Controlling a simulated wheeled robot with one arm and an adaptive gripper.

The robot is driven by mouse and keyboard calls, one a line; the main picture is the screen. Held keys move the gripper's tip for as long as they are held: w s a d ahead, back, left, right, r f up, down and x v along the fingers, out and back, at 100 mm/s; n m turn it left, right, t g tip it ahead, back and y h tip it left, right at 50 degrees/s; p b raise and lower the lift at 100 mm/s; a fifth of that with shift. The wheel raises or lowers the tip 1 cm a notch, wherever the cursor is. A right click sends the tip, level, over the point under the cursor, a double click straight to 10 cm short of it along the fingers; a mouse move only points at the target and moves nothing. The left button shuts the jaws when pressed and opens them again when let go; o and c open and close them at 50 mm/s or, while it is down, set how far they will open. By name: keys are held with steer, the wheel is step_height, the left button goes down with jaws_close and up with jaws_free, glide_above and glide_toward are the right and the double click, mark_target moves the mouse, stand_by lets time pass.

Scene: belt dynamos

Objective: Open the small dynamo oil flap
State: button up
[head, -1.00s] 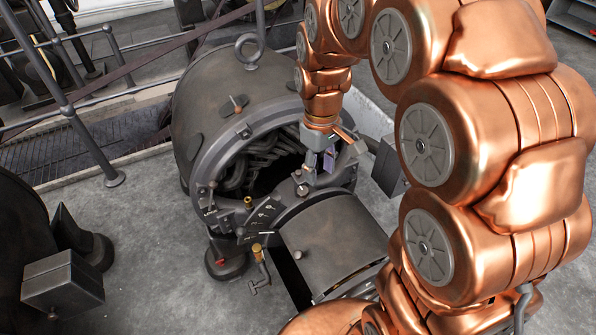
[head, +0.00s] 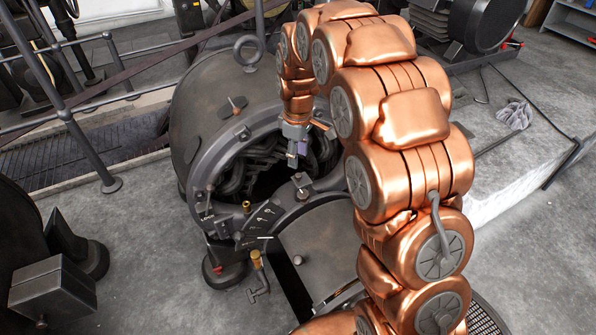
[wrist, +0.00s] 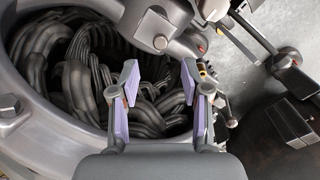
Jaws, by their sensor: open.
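The dark grey dynamo (head: 205,120) stands at centre in the head view, its round end open on dark coils. I cannot pick out its small oil flap for certain. A small wing-shaped piece (head: 233,106) sits on the dynamo's upper casing. My gripper (head: 293,160) hangs in front of the opening. In the wrist view my gripper (wrist: 160,80) is open, its purple-padded fingers apart with nothing between them. The coils (wrist: 75,80) lie behind it. A small brass piece (wrist: 204,69) shows close by the right fingertip; contact is unclear.
A curved dark cover (head: 330,245) and a lettered plate (head: 262,222) sit at the dynamo's front. A brass-topped tap (head: 257,268) is below left. Metal railings (head: 85,150) run at left. Bare concrete floor (head: 130,230) lies left of the dynamo.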

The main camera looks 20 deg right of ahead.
mark_target(298, 175)
step_height(298, 175, down, 6)
steer(key=shift+f+b, duration=0.25)
steer(key=shift+b, duration=0.1)
jaws_close()
stand_by(0.4)
